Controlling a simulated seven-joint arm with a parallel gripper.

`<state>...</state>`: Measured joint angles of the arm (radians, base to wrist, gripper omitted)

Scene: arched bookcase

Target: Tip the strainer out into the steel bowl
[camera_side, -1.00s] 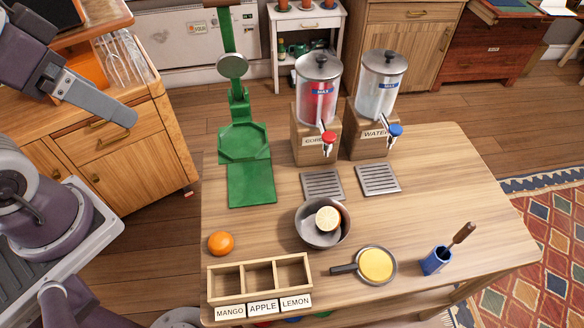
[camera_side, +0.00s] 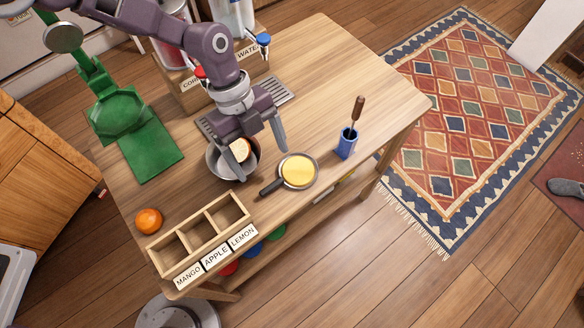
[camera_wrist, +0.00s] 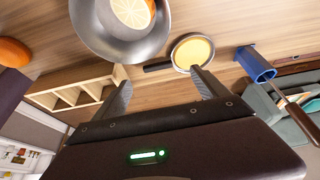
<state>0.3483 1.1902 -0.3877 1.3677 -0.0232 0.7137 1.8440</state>
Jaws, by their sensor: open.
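The strainer (camera_side: 298,171) lies on the table right of the bowl, filled with something yellow, its dark handle (camera_side: 271,187) pointing lower left. It also shows in the wrist view (camera_wrist: 193,52), beyond my fingertips. The steel bowl (camera_side: 222,166) stands beside it with a cut citrus half (camera_side: 240,150) in it; the bowl is partly hidden by my gripper in the side view. The bowl fills the top of the wrist view (camera_wrist: 90,32). My gripper (camera_side: 264,163) is open and empty, its fingers spread above the table near the bowl and strainer.
A divided wooden box labelled MANGO, APPLE, LEMON (camera_side: 203,222) and an orange (camera_side: 149,221) are at the left front. A blue holder with a brown-handled tool (camera_side: 346,143) stands to the right. Dispensers (camera_side: 240,20) and a green press (camera_side: 119,112) stand behind.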

